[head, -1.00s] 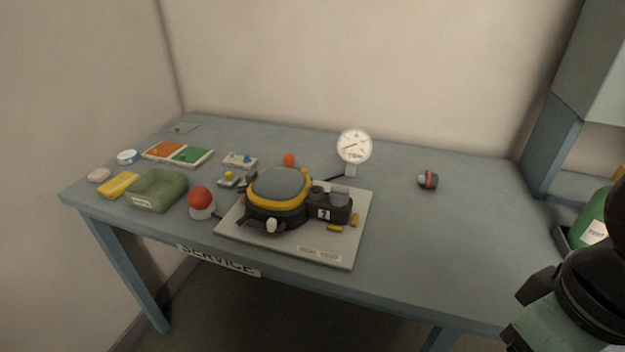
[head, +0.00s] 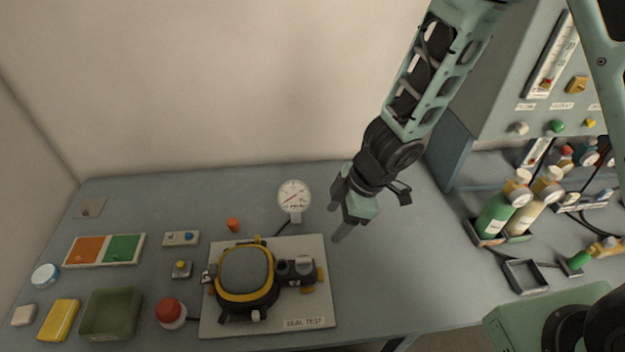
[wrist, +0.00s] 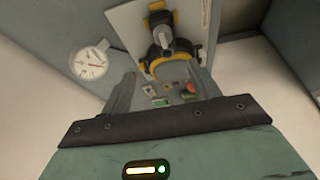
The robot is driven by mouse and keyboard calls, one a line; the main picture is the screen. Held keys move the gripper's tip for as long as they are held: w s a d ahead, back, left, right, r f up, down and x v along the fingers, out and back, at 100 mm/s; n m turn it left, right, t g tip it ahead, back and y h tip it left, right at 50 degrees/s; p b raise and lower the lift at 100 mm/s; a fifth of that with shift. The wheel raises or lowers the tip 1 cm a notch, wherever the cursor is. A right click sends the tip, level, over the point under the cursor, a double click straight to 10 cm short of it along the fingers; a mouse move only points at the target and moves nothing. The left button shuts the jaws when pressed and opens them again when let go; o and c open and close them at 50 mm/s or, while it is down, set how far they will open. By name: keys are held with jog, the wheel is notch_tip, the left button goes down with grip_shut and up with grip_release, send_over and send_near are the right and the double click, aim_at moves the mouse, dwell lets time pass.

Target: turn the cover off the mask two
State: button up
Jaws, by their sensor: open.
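The mask (head: 246,272), with a grey face and a yellow-and-black rim, lies on the pale seal test board (head: 315,246). A black housing (head: 293,279) with a grey round cap (head: 304,264) joins its right side; I cannot tell whether this cap is the cover. No number is readable on it now. My gripper (head: 337,223) is open and empty, pointing down over the table to the right of the board, apart from the mask.
A dial gauge (head: 295,196) stands behind the board. Bottles (head: 497,213) and a control panel (head: 560,95) are to the right. Table between board and bottles is mostly clear.

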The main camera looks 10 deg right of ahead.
aim_at(305, 258)
jog(key=b+x, duration=0.2)
jog(key=x, duration=0.3)
jog(key=b+x, duration=0.2)
jog(key=x, duration=0.4)
jog(key=b+x, duration=0.2)
jog(key=x, duration=0.4)
jog(key=shift+s+a+f+b, duration=0.15)
jog(key=shift+s+a+b, duration=0.15)
jog(key=shift+a+b, duration=0.1)
jog(key=c, duration=0.9)
jog(key=shift+n+g+p, duration=0.5)
jog(key=shift+n+p, duration=0.5)
jog(key=shift+p, duration=0.85)
jog(key=shift+n+g+p, duration=0.6)
jog(key=shift+n+p, duration=1)
jog(key=shift+p, duration=2.35)
